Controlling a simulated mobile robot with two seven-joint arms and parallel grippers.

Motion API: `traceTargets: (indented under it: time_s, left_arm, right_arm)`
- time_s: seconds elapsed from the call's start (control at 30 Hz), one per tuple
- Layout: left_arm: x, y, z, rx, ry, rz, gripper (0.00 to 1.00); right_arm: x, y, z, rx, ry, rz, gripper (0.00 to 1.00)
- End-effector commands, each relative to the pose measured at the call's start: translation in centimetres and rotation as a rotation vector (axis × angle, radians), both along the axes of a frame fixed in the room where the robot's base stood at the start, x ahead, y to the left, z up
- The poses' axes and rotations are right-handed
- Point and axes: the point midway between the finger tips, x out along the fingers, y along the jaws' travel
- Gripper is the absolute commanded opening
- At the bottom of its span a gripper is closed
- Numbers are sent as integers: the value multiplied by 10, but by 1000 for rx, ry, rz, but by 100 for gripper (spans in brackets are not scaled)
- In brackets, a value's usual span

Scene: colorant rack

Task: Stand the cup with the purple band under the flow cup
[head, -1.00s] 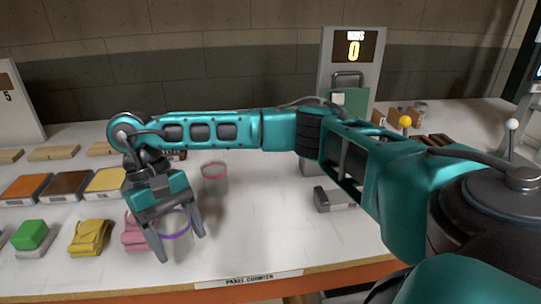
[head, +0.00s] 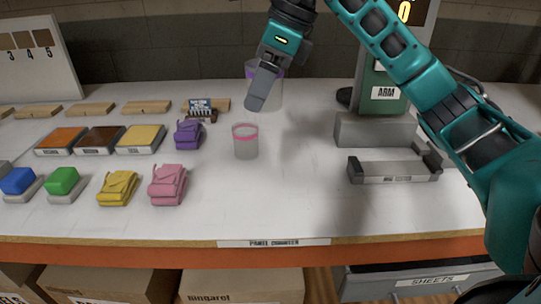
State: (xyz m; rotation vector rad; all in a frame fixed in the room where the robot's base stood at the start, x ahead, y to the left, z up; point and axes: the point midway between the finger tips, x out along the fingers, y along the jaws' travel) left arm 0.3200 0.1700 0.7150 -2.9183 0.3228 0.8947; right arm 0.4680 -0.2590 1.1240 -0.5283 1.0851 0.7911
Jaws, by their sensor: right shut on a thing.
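The cup with the purple band (head: 275,96) is at the back middle of the counter, partly hidden behind my right gripper. It looks upright; whether its base touches the counter or hangs above it, I cannot tell. My right gripper (head: 261,92) reaches down from above and is shut on this cup. I cannot make out a flow cup in this view. My left gripper is not in view.
A cup with a pink band (head: 245,142) stands in front of the held cup. Purple (head: 188,134), yellow (head: 117,188) and pink pouches (head: 167,185) lie left. A grey tray-like fixture (head: 393,172) and a green machine marked ARM (head: 386,76) stand right. The front middle counter is clear.

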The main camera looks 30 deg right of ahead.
Motion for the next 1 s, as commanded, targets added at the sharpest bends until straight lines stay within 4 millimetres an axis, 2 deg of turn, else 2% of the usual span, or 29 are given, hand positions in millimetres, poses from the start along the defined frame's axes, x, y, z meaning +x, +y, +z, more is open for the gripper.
traceTargets:
  time_s: [0.1,0.2,0.33,0.53,0.8,0.9,1.0]
  left_arm:
    - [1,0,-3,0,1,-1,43]
    - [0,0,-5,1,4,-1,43]
    - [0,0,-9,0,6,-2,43]
    - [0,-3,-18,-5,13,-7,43]
    - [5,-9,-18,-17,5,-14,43]
    - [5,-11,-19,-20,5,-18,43]
    - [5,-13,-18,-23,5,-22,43]
  right_arm:
    - [-1,-8,11,0,-2,-156,42]
    - [-2,-12,16,0,0,-236,42]
    - [-2,-14,5,0,6,-277,42]
    - [-3,-14,-47,-2,10,-276,42]
    - [-3,-14,-117,-2,9,-274,42]
    - [-3,-14,-133,-1,7,-275,42]
    - [-2,-14,-142,-1,5,-275,42]
